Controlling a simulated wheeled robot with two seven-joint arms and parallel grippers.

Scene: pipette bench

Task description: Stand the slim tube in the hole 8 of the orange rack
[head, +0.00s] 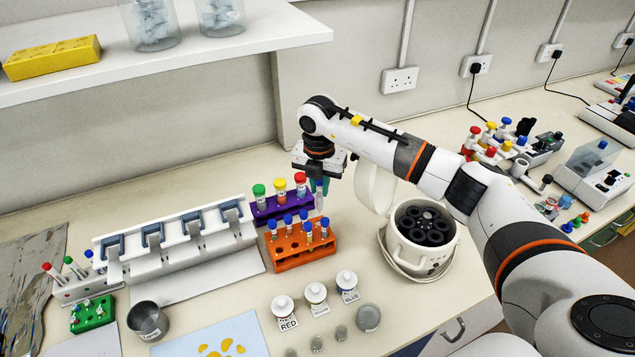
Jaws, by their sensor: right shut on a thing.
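My right gripper (319,181) points down, shut on the slim tube (319,198). The tube hangs upright, pale and narrow, with its top hidden between the fingers. It is close to the back right of the orange rack (290,262); I cannot tell whether its lower end touches the rack. The hole numbers are too small to read. My left gripper is not in view.
A purple rack (262,210) with green-, yellow- and red-capped tubes stands just behind the orange rack. A white centrifuge (437,262) with its lid up is on the right. White bottles (316,295) stand in front. A white pipette stand (180,255) is on the left.

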